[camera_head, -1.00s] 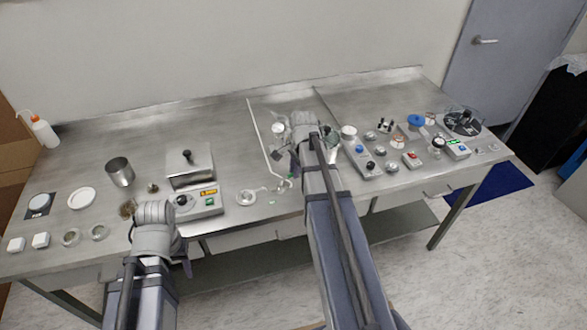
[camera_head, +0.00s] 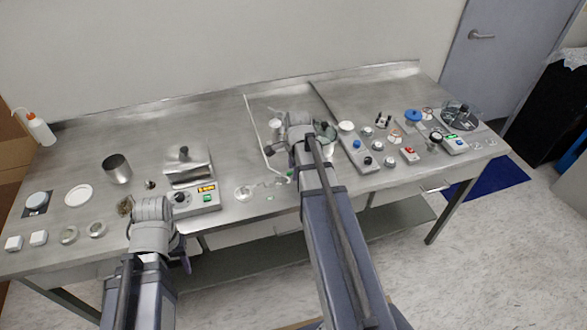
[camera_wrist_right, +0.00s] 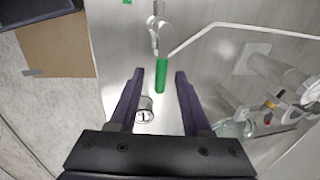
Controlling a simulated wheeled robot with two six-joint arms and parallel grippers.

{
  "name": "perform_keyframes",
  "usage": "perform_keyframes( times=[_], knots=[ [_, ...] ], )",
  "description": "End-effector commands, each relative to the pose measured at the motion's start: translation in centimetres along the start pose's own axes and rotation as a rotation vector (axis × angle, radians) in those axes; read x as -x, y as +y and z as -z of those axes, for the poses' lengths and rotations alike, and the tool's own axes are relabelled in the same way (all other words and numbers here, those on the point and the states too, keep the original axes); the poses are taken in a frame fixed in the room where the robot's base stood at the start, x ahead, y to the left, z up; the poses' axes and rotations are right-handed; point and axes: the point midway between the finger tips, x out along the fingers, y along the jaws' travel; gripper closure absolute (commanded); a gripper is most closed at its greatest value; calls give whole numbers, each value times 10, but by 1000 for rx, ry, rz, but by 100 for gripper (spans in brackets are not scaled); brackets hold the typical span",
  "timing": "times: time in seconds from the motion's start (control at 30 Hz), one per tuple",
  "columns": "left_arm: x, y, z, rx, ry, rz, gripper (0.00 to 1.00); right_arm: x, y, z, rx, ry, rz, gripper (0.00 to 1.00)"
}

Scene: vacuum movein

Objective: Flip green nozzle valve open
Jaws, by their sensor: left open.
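The green nozzle valve handle (camera_wrist_right: 161,74) is a short green bar below a clear glass joint (camera_wrist_right: 159,30) in the right wrist view. My right gripper (camera_wrist_right: 159,75) is open, its two dark purple fingers one on each side of the handle. A gap shows on both sides in this view. In the head view my right gripper (camera_head: 291,152) is over the middle of the table, partly hidden by its own arm. A small green spot of the valve (camera_head: 289,180) shows just below it. My left gripper (camera_head: 148,208) is at the table's front left; its fingers are mostly hidden.
A heating block with a display (camera_head: 190,175) stands between my arms. Control boxes and knobs (camera_head: 372,150) crowd the right. A thin white tube (camera_wrist_right: 240,27) runs from the glass joint, with glassware (camera_wrist_right: 235,128) at right.

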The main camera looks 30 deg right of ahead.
Motion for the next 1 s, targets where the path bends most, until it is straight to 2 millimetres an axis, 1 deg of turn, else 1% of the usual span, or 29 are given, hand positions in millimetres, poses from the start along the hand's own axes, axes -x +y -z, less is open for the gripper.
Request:
perform_keyframes(
  times=[0.23, 0.37, 0.57, 0.8, 0.9, 1.0],
  knots=[
    [1, 0, 0, 0, 0, 0, 50, 1, 0, 0, 0, 0, 1, 52],
    [6, -1, 0, 0, 0, 0, 50, 7, -1, 0, 0, 0, 1, 52],
    [26, -2, -2, 0, 0, 0, 50, 26, -1, 0, 0, 0, 1, 52],
    [58, -6, -3, -1, 0, 0, 50, 60, -1, 0, 0, 0, 0, 52],
    [70, -7, -4, -1, 0, 0, 50, 71, -1, 0, 0, 0, 0, 52],
    [76, -7, -4, -2, 0, 0, 50, 78, 0, 0, 0, 0, 0, 52]
  ],
)
